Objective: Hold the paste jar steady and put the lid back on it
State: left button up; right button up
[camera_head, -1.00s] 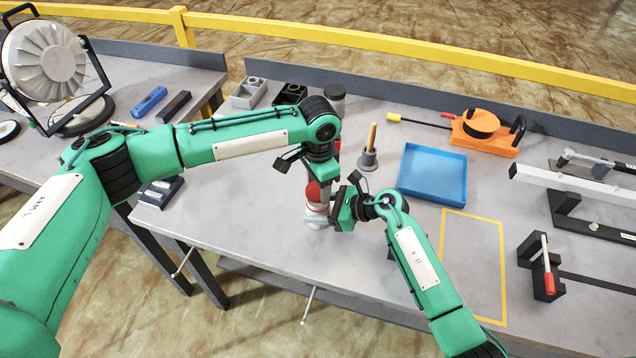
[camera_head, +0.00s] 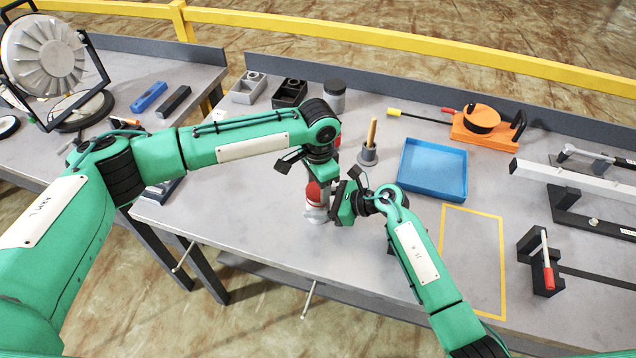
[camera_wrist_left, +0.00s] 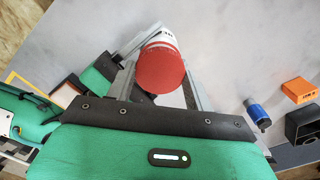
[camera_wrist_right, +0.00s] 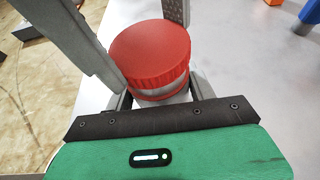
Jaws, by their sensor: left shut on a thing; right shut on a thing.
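The red ribbed lid (camera_head: 314,190) is pinched from above by my left gripper (camera_head: 319,180). It also shows in the left wrist view (camera_wrist_left: 162,72) and fills the middle of the right wrist view (camera_wrist_right: 150,55). The paste jar (camera_head: 317,214), pale with a red band, is directly under the lid. My right gripper (camera_head: 328,208) is shut on it from the right side. Lettering shows on the jar (camera_wrist_left: 159,38) in the left wrist view. The lid lies over the jar's mouth; whether it is fully seated cannot be told, as the fingers and lid hide the rim.
A grey holder with a wooden-handled tool (camera_head: 370,150) and a blue tray (camera_head: 432,169) stand to the right. A grey canister (camera_head: 334,97) and black bin (camera_head: 290,93) are behind. The bench in front and left of the jar is clear.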

pick_arm(q)
jog(key=shift+f, duration=0.55)
jog(key=m, duration=1)
jog(key=shift+m, duration=0.3)
jog(key=m, duration=1)
jog(key=shift+m, duration=0.3)
jog(key=m, duration=0.4)
jog(key=shift+m, duration=0.3)
jog(key=m, duration=1)
